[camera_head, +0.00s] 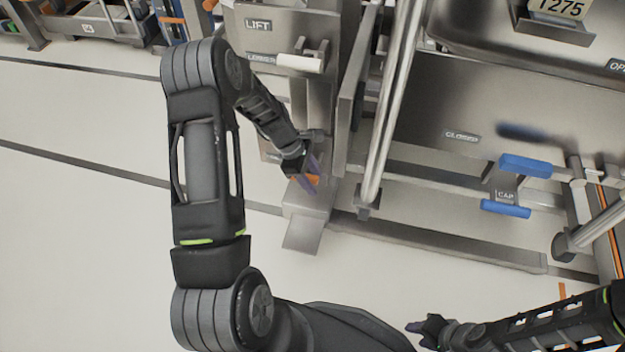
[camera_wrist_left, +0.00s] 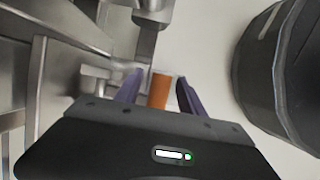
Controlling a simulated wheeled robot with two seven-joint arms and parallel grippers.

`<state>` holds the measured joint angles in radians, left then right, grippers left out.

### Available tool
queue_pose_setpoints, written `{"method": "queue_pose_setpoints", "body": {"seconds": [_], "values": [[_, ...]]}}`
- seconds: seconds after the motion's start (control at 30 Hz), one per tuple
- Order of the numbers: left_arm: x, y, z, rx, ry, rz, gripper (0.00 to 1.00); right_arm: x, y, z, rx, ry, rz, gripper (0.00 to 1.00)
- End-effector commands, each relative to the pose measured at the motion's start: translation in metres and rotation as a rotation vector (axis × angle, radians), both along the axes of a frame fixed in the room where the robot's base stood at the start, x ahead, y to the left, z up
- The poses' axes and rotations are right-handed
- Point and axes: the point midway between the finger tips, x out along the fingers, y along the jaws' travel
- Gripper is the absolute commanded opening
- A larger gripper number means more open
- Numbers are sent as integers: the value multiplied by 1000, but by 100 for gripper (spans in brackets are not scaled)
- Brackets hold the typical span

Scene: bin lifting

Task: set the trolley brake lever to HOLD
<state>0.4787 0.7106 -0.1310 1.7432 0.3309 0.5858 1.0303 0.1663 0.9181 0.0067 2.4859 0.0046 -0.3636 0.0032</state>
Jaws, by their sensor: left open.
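An orange handle (camera_head: 313,180), which looks like the brake lever's grip, shows low on the grey metal post beside the trolley. It also shows in the left wrist view (camera_wrist_left: 160,92). My left gripper (camera_head: 309,177) is at this handle, with its purple fingers open on either side of it. In the wrist view the handle stands between the fingers, nearer the right one, and I cannot tell whether they touch it. No HOLD marking is readable. My right gripper (camera_head: 418,327) is at the bottom of the head view, apart from the trolley; its jaw opening is unclear.
A panel marked LIFT (camera_head: 258,24) with a white-handled lever (camera_head: 300,63) is above the left gripper. The bin (camera_head: 450,105) and a blue CAP handle (camera_head: 525,165) are to the right. A slanted metal bar (camera_head: 392,110) stands between. The floor (camera_head: 80,220) at left is clear.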

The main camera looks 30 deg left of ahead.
Motion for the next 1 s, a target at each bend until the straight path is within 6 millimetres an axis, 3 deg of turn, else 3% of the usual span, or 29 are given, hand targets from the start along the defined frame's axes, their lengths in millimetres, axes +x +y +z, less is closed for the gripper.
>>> {"method": "queue_pose_setpoints", "body": {"seconds": [0.2,0.77,1.0], "values": [[0,0,0,0,0,0,45,0,0,0,0,-1,0,36],[0,0,0,0,0,0,0,0,0,0,0,0,0,36],[0,0,0,0,0,0,0,0,0,0,0,0,0,36]]}}
